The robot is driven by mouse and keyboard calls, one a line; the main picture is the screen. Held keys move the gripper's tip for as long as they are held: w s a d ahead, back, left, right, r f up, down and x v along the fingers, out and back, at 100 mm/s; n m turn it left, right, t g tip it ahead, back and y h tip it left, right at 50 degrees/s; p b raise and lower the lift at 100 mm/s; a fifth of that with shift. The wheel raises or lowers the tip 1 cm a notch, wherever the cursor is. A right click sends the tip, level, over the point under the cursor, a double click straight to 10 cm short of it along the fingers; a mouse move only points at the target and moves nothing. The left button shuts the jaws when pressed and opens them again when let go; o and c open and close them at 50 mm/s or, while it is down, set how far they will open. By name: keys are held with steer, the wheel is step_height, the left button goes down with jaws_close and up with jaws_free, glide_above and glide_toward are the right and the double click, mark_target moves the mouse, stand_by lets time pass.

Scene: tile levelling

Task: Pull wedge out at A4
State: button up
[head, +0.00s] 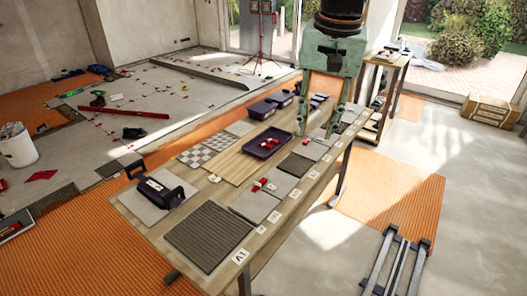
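My gripper (318,127) is in the head view, pointing down over the far half of the long wooden table (228,187). Its two greenish fingers stand apart, with nothing seen between them. A small red wedge (259,185) sits at the seam between two grey tiles, on the table's near half, away from my gripper. White label cards line the table's right edge. The nearest label (240,257) reads A1; the others are too small to read surely, so I cannot tell which is A4. The tiles under my gripper are partly hidden by its fingers.
A dark tray (250,152) with red pieces stands mid-table. Dark bins (262,109) stand behind it. A black handled tool (160,190) rests on a grey tile at the left. A side table (385,75) stands behind the right end. Rails (395,265) lie on the floor.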

steer(key=w+a+f+m+g+p, duration=0.1)
steer(key=w+a+f, duration=0.3)
steer(key=w+f, duration=0.3)
steer(key=w+a+f+m, duration=0.1)
steer(key=w+a+f, duration=0.3)
steer(key=w, duration=0.6)
steer(key=m+g+p, duration=0.1)
steer(key=m, duration=0.1)
glide_above(263, 180)
step_height(263, 180, down, 16)
steer(key=shift+s+f, duration=0.1)
steer(key=shift+f, duration=0.15)
steer(key=shift+f+b, duration=1.35)
steer(key=shift+f, duration=5.4)
jaws_close()
